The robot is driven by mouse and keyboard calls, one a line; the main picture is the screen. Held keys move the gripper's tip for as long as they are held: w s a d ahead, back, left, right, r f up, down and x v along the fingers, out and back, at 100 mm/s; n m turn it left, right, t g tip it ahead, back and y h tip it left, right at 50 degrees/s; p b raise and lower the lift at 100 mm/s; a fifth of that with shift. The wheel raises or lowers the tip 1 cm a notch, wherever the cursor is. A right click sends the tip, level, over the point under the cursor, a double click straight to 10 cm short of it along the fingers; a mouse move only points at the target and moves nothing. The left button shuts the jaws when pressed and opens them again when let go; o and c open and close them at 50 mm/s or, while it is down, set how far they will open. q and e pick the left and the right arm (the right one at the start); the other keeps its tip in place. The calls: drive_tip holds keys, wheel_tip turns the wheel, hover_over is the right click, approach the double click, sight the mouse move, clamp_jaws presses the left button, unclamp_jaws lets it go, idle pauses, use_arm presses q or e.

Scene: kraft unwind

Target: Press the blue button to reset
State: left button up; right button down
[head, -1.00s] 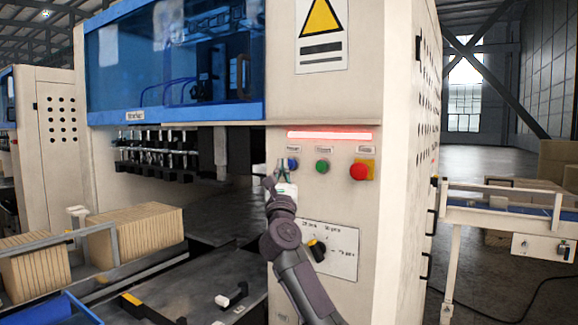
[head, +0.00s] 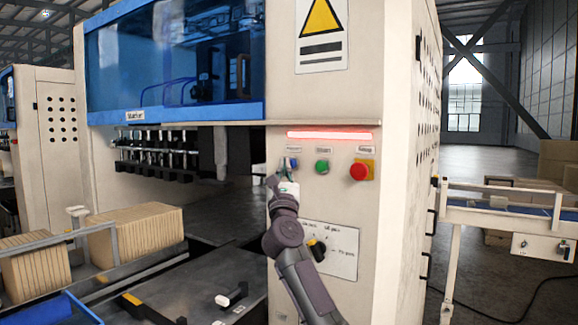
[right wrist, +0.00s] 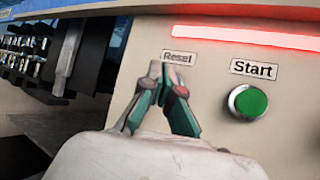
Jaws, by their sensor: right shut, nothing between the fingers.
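The blue button (head: 293,163) is on the cream machine front, under a small label, at the left of the row of buttons. My right gripper (head: 284,165) is in front of it and covers part of it. In the right wrist view my right gripper (right wrist: 164,72) has its fingertips together with nothing between them, just under the "Reset" label (right wrist: 178,57). There the fingers hide the blue button. I cannot tell whether the tips touch it. My left gripper is not in view.
A green button (head: 322,167), labelled "Start" in the right wrist view, and a red button (head: 359,171) on a yellow plate sit to the right. A red light strip (head: 330,135) glows above. A dial panel (head: 343,262) is below. A conveyor (head: 508,196) stands at the right.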

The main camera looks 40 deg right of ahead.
drive_tip(key=shift+w+d, duration=0.2)
drive_tip(key=shift+d, duration=0.3)
idle(0.4)
drive_tip(key=shift+a, duration=0.15)
drive_tip(key=shift+s+a+f+p, duration=0.1)
drive_tip(key=shift+s+a+p, duration=0.3)
drive_tip(key=shift+a, duration=0.35)
drive_tip(key=a, duration=0.1)
drive_tip(key=s+a+p, duration=0.1)
drive_tip(key=a, duration=0.1)
drive_tip(key=a+p, duration=0.1)
drive_tip(key=shift+s+a, duration=0.3)
drive_tip(key=shift+s, duration=0.1)
idle(0.8)
